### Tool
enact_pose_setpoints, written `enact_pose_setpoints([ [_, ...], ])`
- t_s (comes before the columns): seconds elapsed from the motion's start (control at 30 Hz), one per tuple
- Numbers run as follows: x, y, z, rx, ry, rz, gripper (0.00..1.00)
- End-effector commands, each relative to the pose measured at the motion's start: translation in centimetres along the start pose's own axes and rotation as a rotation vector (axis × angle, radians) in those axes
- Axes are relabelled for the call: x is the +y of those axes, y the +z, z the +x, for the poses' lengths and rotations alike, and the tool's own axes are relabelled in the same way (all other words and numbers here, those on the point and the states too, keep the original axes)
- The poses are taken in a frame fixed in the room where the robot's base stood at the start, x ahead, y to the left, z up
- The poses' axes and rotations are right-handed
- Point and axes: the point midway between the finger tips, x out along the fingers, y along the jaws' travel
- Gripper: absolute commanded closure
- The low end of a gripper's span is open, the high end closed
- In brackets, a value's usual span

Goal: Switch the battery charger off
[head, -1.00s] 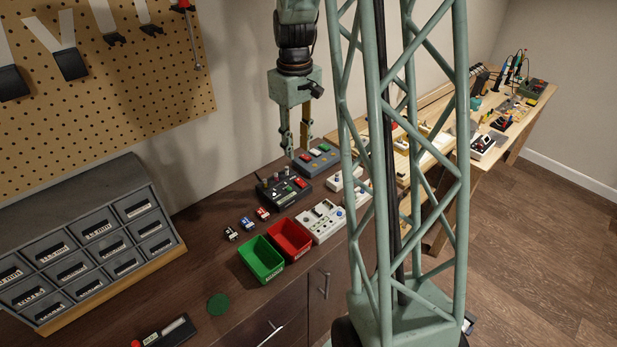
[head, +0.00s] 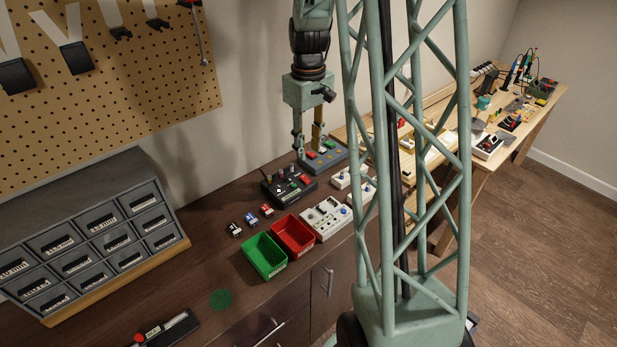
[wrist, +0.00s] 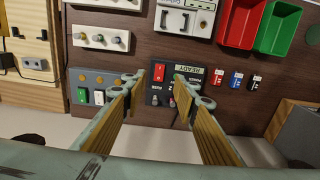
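No label reading battery charger is legible, so I cannot tell for certain which device it is. My gripper (head: 308,155) is open and empty above these boxes. In the wrist view its fingers (wrist: 157,84) frame part of the dark box.
A white device (head: 327,220), a red bin (head: 293,235) and a green bin (head: 264,256) stand in front. A drawer cabinet (head: 90,240) is at left. The wall is close behind the boxes.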

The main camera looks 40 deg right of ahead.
Motion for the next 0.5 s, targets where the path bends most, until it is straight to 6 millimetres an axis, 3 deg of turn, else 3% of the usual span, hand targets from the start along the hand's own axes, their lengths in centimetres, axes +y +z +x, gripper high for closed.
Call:
enact_pose_setpoints([
  [0.5,0.0,0.1,5.8,-0.002,-0.001,0.0,0.73],
])
